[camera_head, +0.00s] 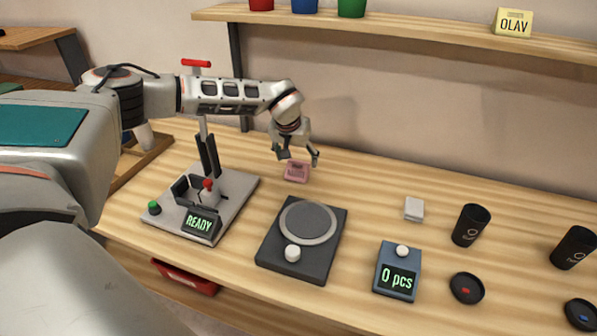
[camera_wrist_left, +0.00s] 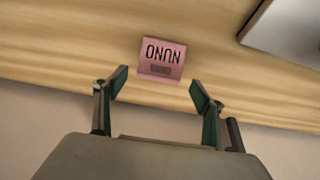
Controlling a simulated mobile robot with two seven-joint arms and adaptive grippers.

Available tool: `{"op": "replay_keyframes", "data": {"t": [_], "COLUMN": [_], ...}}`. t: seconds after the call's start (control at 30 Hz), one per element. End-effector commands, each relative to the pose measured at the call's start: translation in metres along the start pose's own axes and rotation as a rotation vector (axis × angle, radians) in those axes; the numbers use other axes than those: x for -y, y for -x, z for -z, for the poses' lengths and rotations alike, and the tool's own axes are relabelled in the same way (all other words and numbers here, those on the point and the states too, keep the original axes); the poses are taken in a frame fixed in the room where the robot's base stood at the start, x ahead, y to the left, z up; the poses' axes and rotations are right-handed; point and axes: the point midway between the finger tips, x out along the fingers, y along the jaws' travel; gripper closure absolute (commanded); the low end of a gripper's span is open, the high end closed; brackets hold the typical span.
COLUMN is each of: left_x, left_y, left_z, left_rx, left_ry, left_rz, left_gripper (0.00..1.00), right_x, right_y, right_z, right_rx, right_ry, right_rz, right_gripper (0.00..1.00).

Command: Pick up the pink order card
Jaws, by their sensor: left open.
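The pink order card (camera_head: 296,172) stands on the wooden table near its back edge, left of the middle in the head view. In the left wrist view the card (camera_wrist_left: 161,59) shows dark lettering that reads NUNO upside down, with a dark block beside it. My left gripper (camera_head: 298,157) is open above and just behind the card. In the left wrist view its two fingertips (camera_wrist_left: 160,90) are spread to either side, with the card just beyond them and nothing between them. My right gripper is not in view.
A round-plate device (camera_head: 265,245) is in front, and a blue counter (camera_head: 385,255) reads 0 pcs. Black cups (camera_head: 470,226) and lids stand right. A shelf (camera_head: 400,28) with a yellow OLAV card (camera_head: 513,22) is above.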

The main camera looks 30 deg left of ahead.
Motion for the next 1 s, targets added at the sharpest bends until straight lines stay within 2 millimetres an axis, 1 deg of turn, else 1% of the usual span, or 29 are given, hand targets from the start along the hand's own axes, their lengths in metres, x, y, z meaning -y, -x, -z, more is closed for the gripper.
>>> {"op": "replay_keyframes", "data": {"t": [0.03,0.2,0.33,0.53,0.57,0.6,0.67,0.7,0.73,1.0], "left_x": [-0.001,-0.002,-0.002,-0.002,-0.002,-0.002,-0.002,-0.002,-0.002,-0.002], "left_y": [-0.011,-0.034,-0.04,-0.04,-0.04,-0.04,-0.04,-0.04,-0.04,-0.04], "left_z": [-0.002,-0.001,0.001,0.001,0.001,0.001,0.001,0.001,0.001,0.001], "left_rx": [0.004,0.004,0.002,0.001,0.001,0.001,0.001,0.001,0.001,0.001], "left_ry": [0.0,0.0,-0.001,0.0,0.0,0.0,0.0,0.0,0.0,0.0], "left_rz": [0.002,0.001,0.0,-0.001,-0.001,-0.001,-0.001,0.0,-0.001,0.0], "left_gripper": [0.31,0.31,0.31,0.31,0.33,0.44,0.59,0.7,0.72,0.72], "right_x": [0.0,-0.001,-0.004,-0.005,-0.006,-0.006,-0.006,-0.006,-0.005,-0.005], "right_y": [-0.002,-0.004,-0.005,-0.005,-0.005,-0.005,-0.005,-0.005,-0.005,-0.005], "right_z": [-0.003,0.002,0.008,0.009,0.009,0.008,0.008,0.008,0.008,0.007], "right_rx": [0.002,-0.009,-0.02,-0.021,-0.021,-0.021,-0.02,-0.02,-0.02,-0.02], "right_ry": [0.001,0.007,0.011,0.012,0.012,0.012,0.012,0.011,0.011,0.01], "right_rz": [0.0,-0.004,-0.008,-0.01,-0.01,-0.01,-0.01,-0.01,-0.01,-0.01], "right_gripper": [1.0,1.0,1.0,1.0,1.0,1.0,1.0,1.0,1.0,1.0]}}
